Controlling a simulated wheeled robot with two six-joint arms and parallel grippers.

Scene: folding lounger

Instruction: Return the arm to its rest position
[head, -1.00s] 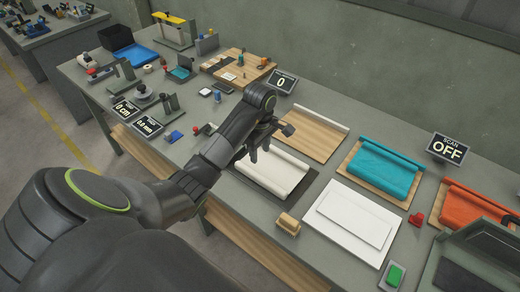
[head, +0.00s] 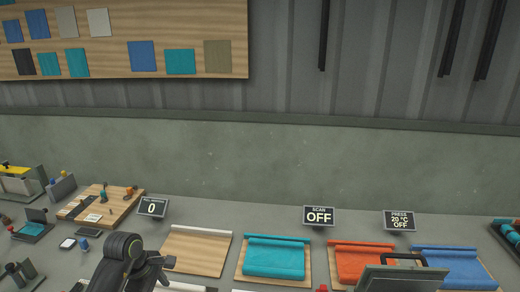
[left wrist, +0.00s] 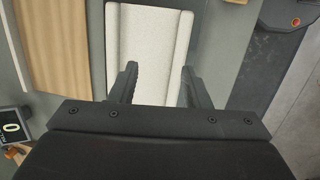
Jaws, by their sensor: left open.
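My left arm comes in at the bottom of the head view, and its gripper (head: 160,266) is over the workbench, near the bare wooden board. In the left wrist view the left gripper (left wrist: 160,85) is open, with its two dark fingers apart and nothing between them. In the head view only a thin strip of the white fabric shows at the bottom edge. My right gripper is not in view.
A wooden board (head: 196,252), teal fabric (head: 275,258), orange fabric (head: 362,262) and blue fabric (head: 455,268) lie along the bench. Signs reading 0 (head: 152,207), SCAN OFF (head: 318,216) and PRESS OFF (head: 399,221) stand behind them. A tool board (head: 100,206) is at left.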

